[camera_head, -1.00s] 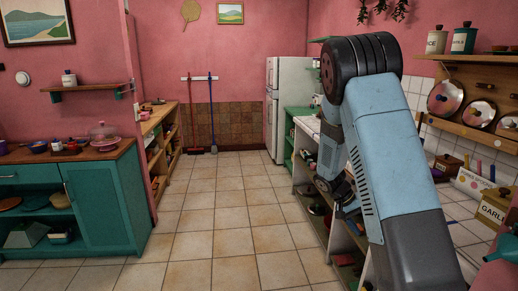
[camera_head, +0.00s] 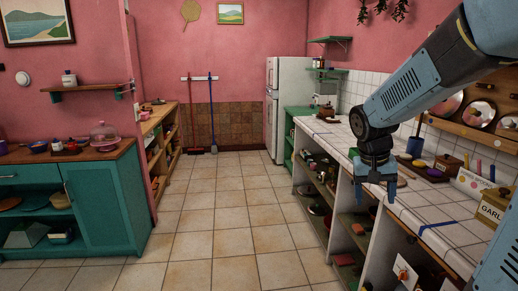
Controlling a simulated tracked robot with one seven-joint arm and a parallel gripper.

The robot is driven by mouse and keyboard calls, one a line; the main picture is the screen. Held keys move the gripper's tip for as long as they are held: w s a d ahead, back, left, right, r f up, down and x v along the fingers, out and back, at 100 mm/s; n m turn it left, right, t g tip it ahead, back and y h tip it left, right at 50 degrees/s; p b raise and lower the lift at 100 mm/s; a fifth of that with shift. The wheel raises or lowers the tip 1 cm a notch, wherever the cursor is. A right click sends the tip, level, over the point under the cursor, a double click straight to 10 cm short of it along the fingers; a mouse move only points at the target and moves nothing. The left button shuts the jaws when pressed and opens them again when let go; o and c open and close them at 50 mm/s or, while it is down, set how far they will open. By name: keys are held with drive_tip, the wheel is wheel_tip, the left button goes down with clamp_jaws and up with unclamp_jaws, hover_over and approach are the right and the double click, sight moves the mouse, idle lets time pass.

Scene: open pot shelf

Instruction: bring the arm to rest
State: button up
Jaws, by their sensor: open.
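My gripper (camera_head: 375,198) hangs at the end of my blue arm on the right of the head view. It points down, with its two blue fingers apart and nothing visible between them. It shows in front of the front edge of the white tiled counter (camera_head: 420,208), above the open shelves (camera_head: 347,222). I cannot tell its exact distance from the counter edge.
The open shelves below the counter hold several pots and lids, partly hidden. A garlic box (camera_head: 492,207) and a blue container (camera_head: 415,146) stand on the counter. A teal cabinet (camera_head: 100,205) stands at the left. The tiled floor (camera_head: 215,225) between is clear.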

drive_tip(key=s+a+r+n+t+y, duration=0.1)
drive_tip(key=s+a+r+t, duration=0.1)
drive_tip(key=s, duration=0.5)
drive_tip(key=s+a+r+n+t+y, duration=0.1)
drive_tip(key=s+a+r+t, duration=0.1)
drive_tip(key=s+a+r, duration=0.2)
drive_tip(key=shift+s+r+n+t+y, duration=0.35)
drive_tip(key=shift+s+r, duration=0.8)
drive_tip(key=shift+s, duration=1.05)
